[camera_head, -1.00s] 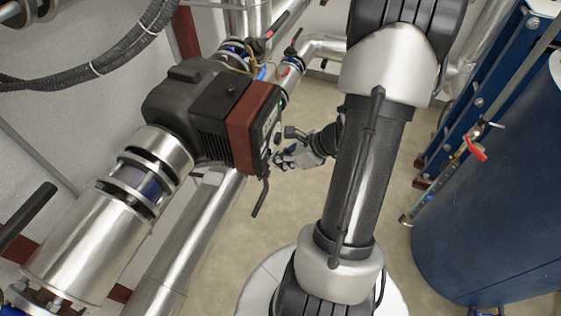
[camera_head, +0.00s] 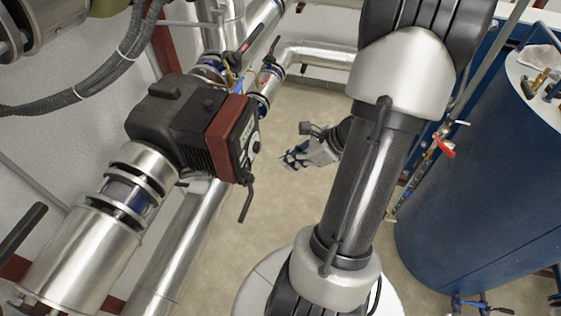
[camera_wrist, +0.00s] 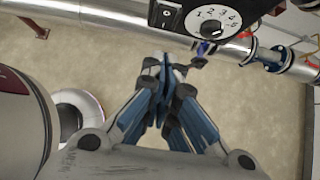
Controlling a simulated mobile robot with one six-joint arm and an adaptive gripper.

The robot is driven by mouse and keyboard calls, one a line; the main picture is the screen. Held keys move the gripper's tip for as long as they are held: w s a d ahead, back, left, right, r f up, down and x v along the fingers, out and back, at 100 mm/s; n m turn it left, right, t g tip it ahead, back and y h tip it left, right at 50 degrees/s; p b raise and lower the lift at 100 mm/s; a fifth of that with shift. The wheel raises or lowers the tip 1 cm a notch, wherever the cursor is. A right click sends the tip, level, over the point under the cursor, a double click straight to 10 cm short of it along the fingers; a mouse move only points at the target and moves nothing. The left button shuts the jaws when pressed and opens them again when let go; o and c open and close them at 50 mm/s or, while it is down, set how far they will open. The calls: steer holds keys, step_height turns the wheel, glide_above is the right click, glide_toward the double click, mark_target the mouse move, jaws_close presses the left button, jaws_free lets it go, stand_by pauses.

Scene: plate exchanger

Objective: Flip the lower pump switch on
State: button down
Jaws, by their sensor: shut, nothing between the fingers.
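The pump (camera_head: 180,125) is a black body with a red-brown band and a black front panel (camera_head: 243,140), set in a silver pipe left of centre in the head view. In the wrist view its panel shows at the top, with a white numbered dial (camera_wrist: 213,22) and a small black-and-white switch (camera_wrist: 165,15) left of the dial. My gripper (camera_head: 287,160) is right of the panel, apart from it, over the floor. In the wrist view my gripper (camera_wrist: 165,68) has its fingers together and empty, below the panel. The switch's position is too small to tell.
Silver pipes (camera_head: 180,235) run along the left wall. A valve with a red-and-black handle (camera_head: 252,38) is behind the pump. A blue tank (camera_head: 480,190) stands at the right. Bare floor (camera_head: 285,215) lies between pump and tank.

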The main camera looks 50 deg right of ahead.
mark_target(247, 168)
steer(key=shift+s+d+r, duration=0.1)
steer(key=shift+s+r, duration=0.1)
steer(key=shift+r, duration=0.2)
steer(key=shift+s, duration=0.1)
steer(key=shift+s+d+f+t+y+p, duration=0.2)
steer(key=shift+s+f+t+p, duration=0.2)
steer(key=shift+f, duration=0.35)
steer(key=shift+s+d+f+t+y+p, duration=0.15)
steer(key=shift+s+f+t+p, duration=0.25)
steer(key=shift+f, duration=0.4)
steer(key=shift+s+d+f+t+y+p, duration=0.1)
steer(key=shift+s+d+f+t+p, duration=0.15)
steer(key=shift+s+f+p, duration=0.35)
steer(key=shift+w+a+f, duration=0.1)
steer(key=shift+w+f, duration=0.05)
steer(key=shift+w, duration=0.05)
steer(key=w+r+b+x, duration=0.1)
steer(key=b+x, duration=0.2)
steer(key=x, duration=1)
steer(key=shift+w+a+b, duration=0.2)
steer(key=shift+a+b, duration=0.05)
steer(key=shift+b, duration=0.15)
